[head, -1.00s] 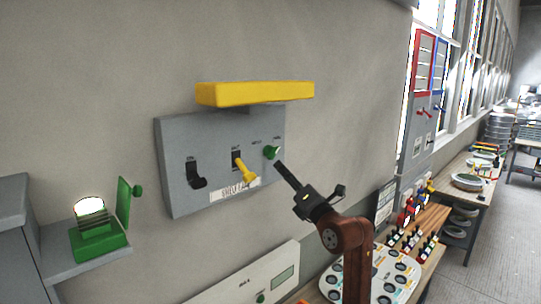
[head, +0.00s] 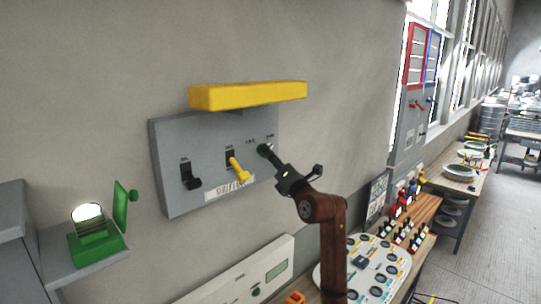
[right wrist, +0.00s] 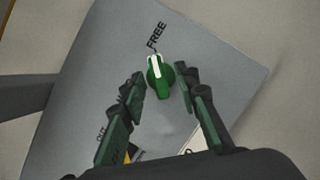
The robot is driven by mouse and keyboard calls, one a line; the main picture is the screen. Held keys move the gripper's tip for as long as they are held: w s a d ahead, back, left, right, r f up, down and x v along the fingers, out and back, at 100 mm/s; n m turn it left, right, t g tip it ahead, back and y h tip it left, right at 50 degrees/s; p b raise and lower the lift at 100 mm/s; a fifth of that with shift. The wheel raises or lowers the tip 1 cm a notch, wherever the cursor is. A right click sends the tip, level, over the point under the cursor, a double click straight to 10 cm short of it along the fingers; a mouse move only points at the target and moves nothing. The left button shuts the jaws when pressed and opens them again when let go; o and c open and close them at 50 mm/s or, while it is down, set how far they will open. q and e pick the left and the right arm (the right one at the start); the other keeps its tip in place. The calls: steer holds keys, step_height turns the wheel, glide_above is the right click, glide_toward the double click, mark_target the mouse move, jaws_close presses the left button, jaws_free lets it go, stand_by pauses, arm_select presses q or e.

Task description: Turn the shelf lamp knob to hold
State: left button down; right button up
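The green knob (right wrist: 160,78) with a white pointer is on a grey wall panel (head: 215,190). In the right wrist view its pointer is toward the word FREE. The knob also shows in the head view (head: 264,150), partly behind my fingertips. My right gripper (right wrist: 164,82) is open, with one finger on each side of the knob. Gaps show between the fingers and the knob. In the head view my right gripper (head: 271,156) reaches the panel from the lower right. A green lamp (head: 93,237) glows white on a shelf at the left. My left gripper is not in view.
A yellow ledge (head: 250,95) juts out above the panel. A black switch (head: 190,177) and a yellow lever (head: 237,169) are left of the knob. A pale box (head: 240,280) is below. A bench (head: 455,195) with parts runs along the right.

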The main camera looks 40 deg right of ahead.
jaws_close()
steer(key=shift+s+d+r+n+g+y+b, duration=0.2)
steer(key=shift+n+y+b, duration=1.55)
steer(key=shift+n, duration=2.45)
steer(key=shift+w+d+n+g+y+b, duration=0.1)
steer(key=shift+d+n+y+b, duration=0.2)
steer(key=shift+n+y+b, duration=2.65)
steer(key=shift+s+d+r+n+g+y+p, duration=0.2)
steer(key=shift+n+y, duration=0.9)
steer(key=shift+n, duration=4.35)
steer(key=shift+w+f, duration=0.1)
